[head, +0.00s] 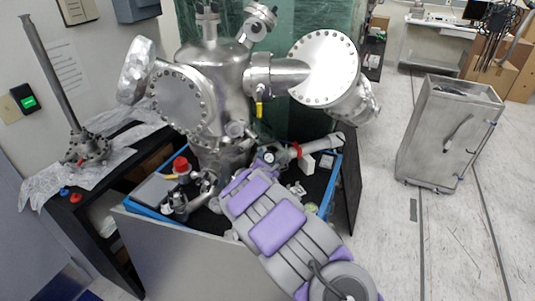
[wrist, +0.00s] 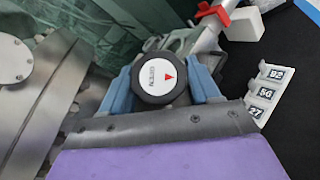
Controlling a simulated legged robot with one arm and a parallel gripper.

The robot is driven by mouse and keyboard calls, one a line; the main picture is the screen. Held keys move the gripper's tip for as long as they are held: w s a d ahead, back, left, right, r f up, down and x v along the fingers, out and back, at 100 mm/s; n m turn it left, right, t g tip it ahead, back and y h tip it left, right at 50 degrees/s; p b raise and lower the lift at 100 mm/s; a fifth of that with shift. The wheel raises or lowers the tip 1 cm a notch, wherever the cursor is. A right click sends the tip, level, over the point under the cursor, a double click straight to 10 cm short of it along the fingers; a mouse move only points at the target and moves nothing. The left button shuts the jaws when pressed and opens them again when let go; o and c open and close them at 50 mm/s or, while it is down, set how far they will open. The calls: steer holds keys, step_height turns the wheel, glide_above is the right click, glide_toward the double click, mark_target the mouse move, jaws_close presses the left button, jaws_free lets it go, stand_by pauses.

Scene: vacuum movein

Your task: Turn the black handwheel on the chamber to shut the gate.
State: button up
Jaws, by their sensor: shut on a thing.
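The black handwheel (wrist: 160,78) shows in the middle of the wrist view, with a white face that carries a red arrow and lettering. My gripper (wrist: 162,84) has one blue finger on each side of the wheel's rim and is shut on it. In the head view the steel vacuum chamber (head: 213,70) stands on the cart, with round bolted flanges. My arm reaches to its lower right, where my gripper (head: 262,160) is small and the wheel is mostly hidden. The gate itself is not visible.
A red clamp (wrist: 214,12) sits on a steel tube beyond the wheel. White number tags (wrist: 265,90) lie to the right. The blue-edged cart (head: 335,185) holds several fittings. A metal cabinet (head: 450,135) stands at right, with open floor between.

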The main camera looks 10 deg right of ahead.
steer(key=shift+a+r+m+g+h+p, duration=0.15)
steer(key=shift+m+g+h+p, duration=0.6)
steer(key=shift+p, duration=1.9)
steer(key=shift+d+r+m+g+h+p, duration=0.1)
steer(key=shift+m+g+p, duration=0.3)
steer(key=shift+m+p, duration=1.5)
steer(key=shift+a+r+m+g+h+p, duration=0.15)
steer(key=shift+g+h+p, duration=0.3)
steer(key=shift+p, duration=2.95)
steer(key=m+g+p, duration=0.2)
steer(key=p, duration=0.4)
steer(key=shift+d+f+m, duration=0.1)
steer(key=shift+f+m, duration=0.05)
steer(key=shift+m, duration=0.15)
steer(key=shift+g+p, duration=0.3)
steer(key=shift+f+m+p, duration=0.2)
steer(key=shift+m+p, duration=0.2)
steer(key=shift+p, duration=0.1)
steer(key=o, duration=1)
steer(key=shift+w, duration=0.1)
steer(key=shift+c, duration=0.2)
steer(key=shift+b, duration=0.6)
